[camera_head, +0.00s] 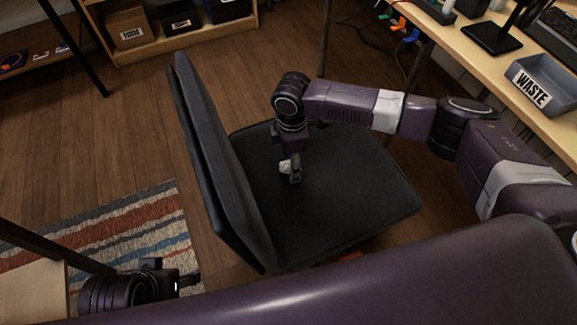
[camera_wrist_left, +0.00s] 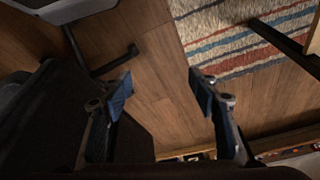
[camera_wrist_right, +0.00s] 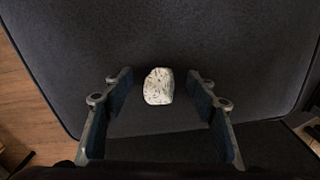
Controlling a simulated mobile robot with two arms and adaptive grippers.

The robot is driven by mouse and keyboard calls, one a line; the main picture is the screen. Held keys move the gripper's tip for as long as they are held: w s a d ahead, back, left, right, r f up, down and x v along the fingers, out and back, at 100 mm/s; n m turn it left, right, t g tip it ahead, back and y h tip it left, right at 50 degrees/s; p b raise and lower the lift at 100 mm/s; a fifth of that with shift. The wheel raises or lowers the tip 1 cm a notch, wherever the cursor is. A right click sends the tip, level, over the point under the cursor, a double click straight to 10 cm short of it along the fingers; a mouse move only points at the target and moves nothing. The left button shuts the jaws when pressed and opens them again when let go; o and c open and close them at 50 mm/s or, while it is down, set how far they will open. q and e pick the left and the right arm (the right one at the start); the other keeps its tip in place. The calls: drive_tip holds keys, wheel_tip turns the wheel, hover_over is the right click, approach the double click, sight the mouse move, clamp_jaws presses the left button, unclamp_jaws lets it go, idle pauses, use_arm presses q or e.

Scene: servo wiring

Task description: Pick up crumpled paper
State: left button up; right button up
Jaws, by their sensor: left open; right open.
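The crumpled paper (camera_head: 285,167) is a small whitish lump on the dark seat of the office chair (camera_head: 350,190). In the right wrist view the paper (camera_wrist_right: 158,86) has dark specks and lies between the open fingers, slightly beyond their tips. My right gripper (camera_head: 292,172) points down at the seat beside the paper; in the right wrist view the gripper (camera_wrist_right: 160,88) is open, with a gap on both sides of the paper. My left gripper (camera_head: 190,282) is at the lower left; in the left wrist view it (camera_wrist_left: 160,85) is open and empty over the floor.
The chair's tall backrest (camera_head: 205,150) stands left of the seat. A grey bin labelled WASTE (camera_head: 545,85) sits on the desk (camera_head: 480,65) at right. A striped rug (camera_head: 130,240) lies at lower left. Shelves with boxes (camera_head: 128,28) stand at the back.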

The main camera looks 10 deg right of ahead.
drive_tip(key=c, duration=0.9)
drive_tip(key=shift+o, duration=0.2)
drive_tip(key=shift+r, duration=0.1)
